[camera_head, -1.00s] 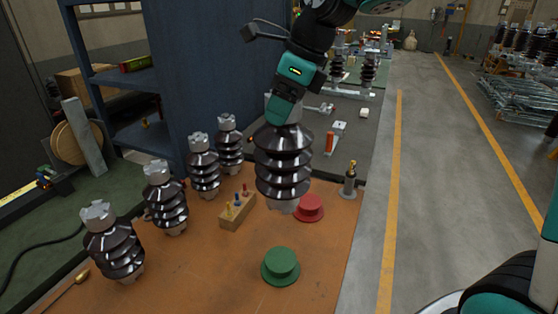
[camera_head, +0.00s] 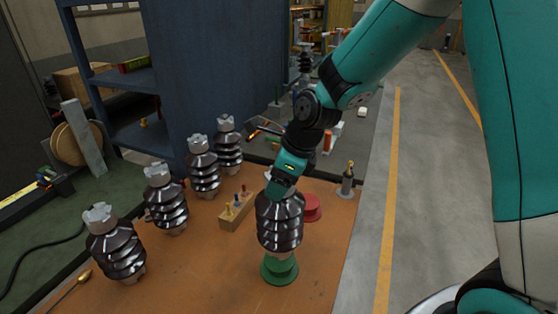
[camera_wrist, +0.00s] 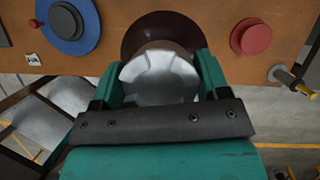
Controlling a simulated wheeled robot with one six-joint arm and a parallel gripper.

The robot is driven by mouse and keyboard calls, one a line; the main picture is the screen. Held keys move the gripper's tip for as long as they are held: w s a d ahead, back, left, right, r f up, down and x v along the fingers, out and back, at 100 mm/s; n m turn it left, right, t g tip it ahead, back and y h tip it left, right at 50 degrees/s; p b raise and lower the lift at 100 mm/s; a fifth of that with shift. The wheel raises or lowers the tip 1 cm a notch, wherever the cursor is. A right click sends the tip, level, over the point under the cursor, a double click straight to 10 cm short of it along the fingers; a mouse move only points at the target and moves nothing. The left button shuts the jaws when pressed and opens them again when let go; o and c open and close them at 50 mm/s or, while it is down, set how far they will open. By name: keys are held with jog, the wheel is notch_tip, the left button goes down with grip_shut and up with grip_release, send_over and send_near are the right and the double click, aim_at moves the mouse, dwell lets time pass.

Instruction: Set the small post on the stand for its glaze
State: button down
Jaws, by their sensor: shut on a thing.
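My gripper (camera_head: 283,190) is shut on the grey metal cap (camera_wrist: 160,77) of a dark brown ribbed post (camera_head: 279,222). The post hangs upright from the fingers. Its lower end is over the green round stand (camera_head: 279,272) and overlaps the stand's top in the head view. I cannot tell whether they touch. In the wrist view the cap fills the gap between the fingers (camera_wrist: 158,80), with a brown shed (camera_wrist: 158,25) beyond it. The green stand is hidden there. A red stand (camera_head: 313,208) sits behind the held post, partly covered by it.
Several similar posts (camera_head: 167,200) stand in a row at the left of the orange table (camera_head: 200,275). A wooden block with pegs (camera_head: 236,211) lies between. A brass-topped post (camera_head: 348,180) stands at the far right edge. The wrist view shows a blue stand (camera_wrist: 90,40).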

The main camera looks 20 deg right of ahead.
jog(key=shift+w+f+p, duration=0.1)
jog(key=shift+f+p, duration=0.25)
jog(key=shift+f, duration=1.75)
jog(key=shift+c, duration=0.6)
grip_release()
jog(key=shift+f, duration=0.15)
jog(key=b+v, duration=0.2)
jog(key=v, duration=0.9)
jog(key=s+a+r+n+g, duration=0.1)
jog(key=s+a+n, duration=0.3)
jog(key=s+n, duration=0.6)
jog(key=s+a+r+n+g, duration=0.1)
jog(key=s+a+r+n, duration=0.2)
jog(key=s+n, duration=0.8)
jog(key=a+n, duration=0.1)
jog(key=n, duration=1)
jog(key=shift+r+y, duration=0.2)
jog(key=shift+y, duration=0.1)
